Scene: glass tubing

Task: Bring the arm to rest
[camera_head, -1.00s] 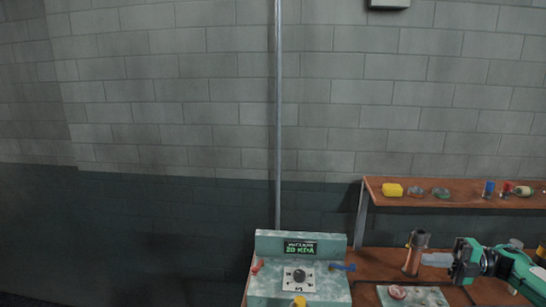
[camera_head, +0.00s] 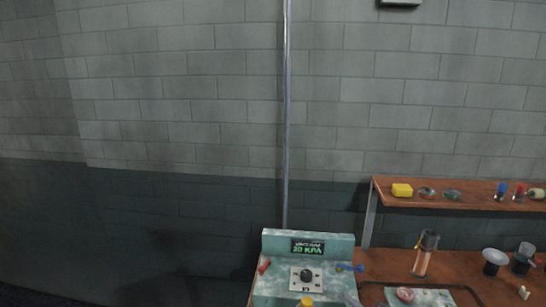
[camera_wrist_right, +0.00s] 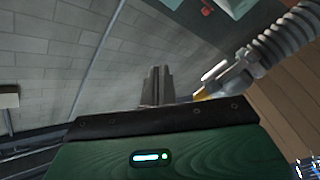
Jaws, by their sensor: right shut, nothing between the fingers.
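My right gripper (camera_wrist_right: 155,88) shows in the right wrist view, its two grey fingers together with nothing between them. Its green housing (camera_wrist_right: 90,158) fills the bottom of that view. I cannot clearly make out either gripper in the head view. The left gripper is in neither view.
The marbled console (camera_head: 340,247) with a vacuum readout stands at the bench's left end. A copper-coloured cylinder (camera_head: 422,256) and dark holders (camera_head: 492,262) stand to its right. A wooden shelf (camera_head: 450,203) carries small items. A corrugated hose (camera_wrist_right: 285,38) is right of my fingers.

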